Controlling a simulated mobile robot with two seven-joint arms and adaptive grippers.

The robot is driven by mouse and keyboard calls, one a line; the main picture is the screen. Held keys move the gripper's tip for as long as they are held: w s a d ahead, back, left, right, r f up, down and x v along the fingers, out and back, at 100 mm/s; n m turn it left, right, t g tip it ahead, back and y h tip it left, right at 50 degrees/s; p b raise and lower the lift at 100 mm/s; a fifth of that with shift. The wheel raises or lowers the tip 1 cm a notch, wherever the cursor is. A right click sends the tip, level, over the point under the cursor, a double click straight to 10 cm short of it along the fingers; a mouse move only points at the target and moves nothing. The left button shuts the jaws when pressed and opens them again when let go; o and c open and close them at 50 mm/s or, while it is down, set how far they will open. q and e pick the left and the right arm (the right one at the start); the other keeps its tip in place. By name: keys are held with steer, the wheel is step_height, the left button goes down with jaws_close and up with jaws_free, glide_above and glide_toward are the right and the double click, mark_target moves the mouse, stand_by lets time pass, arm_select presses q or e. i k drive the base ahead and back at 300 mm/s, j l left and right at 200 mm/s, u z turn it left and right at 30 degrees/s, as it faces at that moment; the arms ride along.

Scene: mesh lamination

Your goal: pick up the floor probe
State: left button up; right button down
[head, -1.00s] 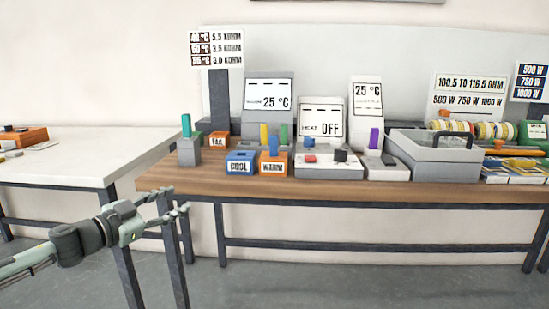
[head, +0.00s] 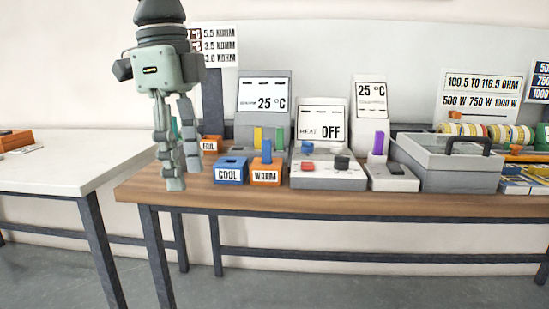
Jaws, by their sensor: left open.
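No label in the head view reads "floor probe", so I cannot tell by name which upright stick it is. A teal stick (head: 175,127) at the table's left end shows only in part between my left gripper's fingers; its grey block is mostly hidden. My left gripper (head: 182,176) points straight down there, open, its fingers on either side of the teal stick in the picture. I cannot tell whether they touch it. Other upright sticks are blue (head: 267,150), yellow (head: 258,138), green (head: 279,138) and purple (head: 379,143). My right gripper is not in view.
To the gripper's right stand the blue COOL box (head: 231,171) and orange WARM box (head: 265,173), close by. Behind are the 25 °C display (head: 263,105) and HEAT OFF display (head: 321,124). A grey handled tub (head: 450,171) stands right. A white table (head: 50,170) is at left.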

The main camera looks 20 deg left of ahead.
mark_target(266, 142)
steer(key=i, duration=1.2)
